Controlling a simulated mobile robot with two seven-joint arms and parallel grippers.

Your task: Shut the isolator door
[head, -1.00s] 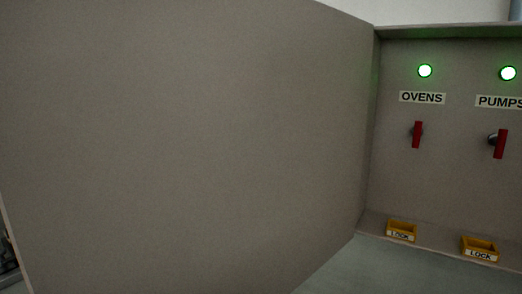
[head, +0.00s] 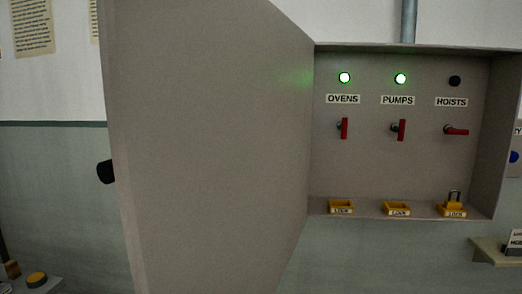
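The isolator door (head: 205,150) is a large grey-brown panel. It stands wide open, swung out toward me from the left side of the isolator box (head: 405,180). A black knob (head: 106,171) sticks out at the door's free left edge. Inside the box are red handles under labels: OVENS (head: 343,128) and PUMPS (head: 399,130) upright with green lamps lit, HOISTS (head: 456,131) level with its lamp dark. Neither of my grippers is in view.
Yellow LOCK trays (head: 341,207) line the box's bottom ledge; the right one holds a padlock (head: 454,200). A small shelf (head: 492,250) juts out at lower right. A yellow button (head: 37,279) is at lower left. Posters hang on the left wall.

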